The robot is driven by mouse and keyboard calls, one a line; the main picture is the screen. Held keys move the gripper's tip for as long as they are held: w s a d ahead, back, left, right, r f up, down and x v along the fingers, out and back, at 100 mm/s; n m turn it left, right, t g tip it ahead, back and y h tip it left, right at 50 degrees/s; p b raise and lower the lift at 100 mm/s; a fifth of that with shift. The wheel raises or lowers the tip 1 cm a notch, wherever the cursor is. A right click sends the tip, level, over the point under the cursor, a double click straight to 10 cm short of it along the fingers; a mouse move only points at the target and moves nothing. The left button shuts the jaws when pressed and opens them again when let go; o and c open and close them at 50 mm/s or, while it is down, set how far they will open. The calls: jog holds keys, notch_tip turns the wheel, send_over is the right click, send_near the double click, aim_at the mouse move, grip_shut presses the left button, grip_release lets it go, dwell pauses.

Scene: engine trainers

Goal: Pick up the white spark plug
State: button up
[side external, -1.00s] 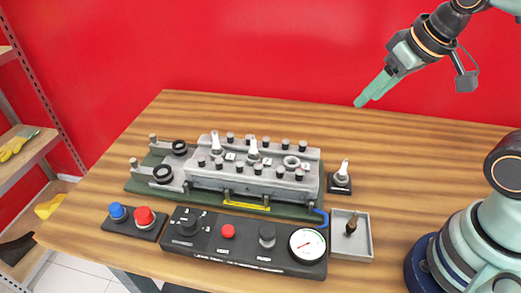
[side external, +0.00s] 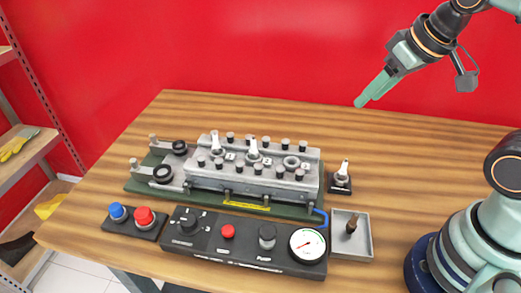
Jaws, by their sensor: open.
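A white spark plug (side external: 343,169) stands upright in a small dark square holder (side external: 340,184), to the right of the engine block. Two more white plugs stand in the grey engine block (side external: 240,177): one at its left end (side external: 215,141) and one near its middle (side external: 253,146). My gripper (side external: 360,103) is open and empty, high above the back of the table, up and to the right of the plug in the holder. The fingers overlap from this side, so the gap between them hardly shows.
A grey tray (side external: 365,236) with a dark brown plug-like piece (side external: 351,225) lies in front of the holder. A black control panel (side external: 200,247) with a gauge (side external: 307,244) and a box with blue and red buttons (side external: 131,221) line the front. The table's right back is clear.

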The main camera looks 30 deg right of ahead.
jog(key=shift+o, duration=0.2)
jog(key=m+g, duration=0.6)
jog(key=m, duration=1.2)
send_over(346, 161)
notch_tip(346, 161, down, 8)
jog(key=r, duration=0.1)
notch_tip(346, 161, down, 12)
jog(key=shift+d+f, duration=0.15)
jog(key=shift+f, duration=0.1)
jog(key=shift+w, duration=0.1)
jog(key=shift+c, duration=0.4)
grip_shut()
